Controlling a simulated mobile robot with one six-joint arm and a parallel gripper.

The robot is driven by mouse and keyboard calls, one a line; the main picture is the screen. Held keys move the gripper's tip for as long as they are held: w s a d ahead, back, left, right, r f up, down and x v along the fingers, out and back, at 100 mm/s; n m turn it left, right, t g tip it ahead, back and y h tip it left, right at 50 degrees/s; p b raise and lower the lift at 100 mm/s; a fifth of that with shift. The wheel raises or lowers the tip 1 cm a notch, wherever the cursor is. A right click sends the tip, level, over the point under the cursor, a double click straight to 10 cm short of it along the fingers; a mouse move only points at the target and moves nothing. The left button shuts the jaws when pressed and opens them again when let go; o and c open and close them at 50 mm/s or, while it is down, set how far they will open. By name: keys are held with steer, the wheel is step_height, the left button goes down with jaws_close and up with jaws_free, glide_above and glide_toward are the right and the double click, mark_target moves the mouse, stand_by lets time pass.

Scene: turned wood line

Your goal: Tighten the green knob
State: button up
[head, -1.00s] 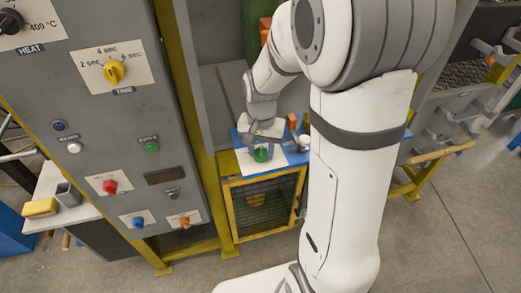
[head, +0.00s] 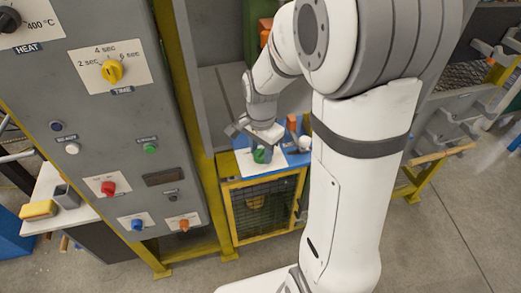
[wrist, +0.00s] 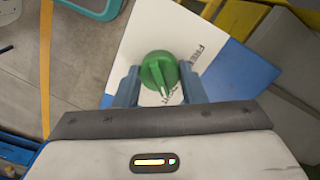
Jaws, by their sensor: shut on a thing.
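The green knob (head: 261,156) stands on a white plate (head: 243,161) on the blue-topped bench, below my gripper (head: 262,146). In the wrist view the round green knob (wrist: 158,67) has a raised ridge with a pale mark, running down and slightly right. My gripper (wrist: 159,82) is shut on the knob, with one blue-grey finger on each side of it. Dark lettering on the white plate (wrist: 200,30) is partly hidden by the knob and fingers.
A grey control panel (head: 105,130) with coloured knobs and buttons stands at the left. An orange block (head: 291,122) and a white rounded thing (head: 304,143) are close to the right of my gripper. A yellow-framed mesh cage (head: 262,205) is under the bench top.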

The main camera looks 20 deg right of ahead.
mark_target(261, 151)
stand_by(0.3)
steer(key=o, duration=1)
step_height(261, 151, up, 8)
steer(key=shift+f, duration=0.1)
steer(key=s+r+n+t, duration=0.2)
steer(key=s+n, duration=0.9)
steer(key=s, duration=0.3)
steer(key=shift+s+r+n+t, duration=0.15)
steer(key=shift+r+n+t, duration=0.15)
steer(key=shift+n, duration=0.1)
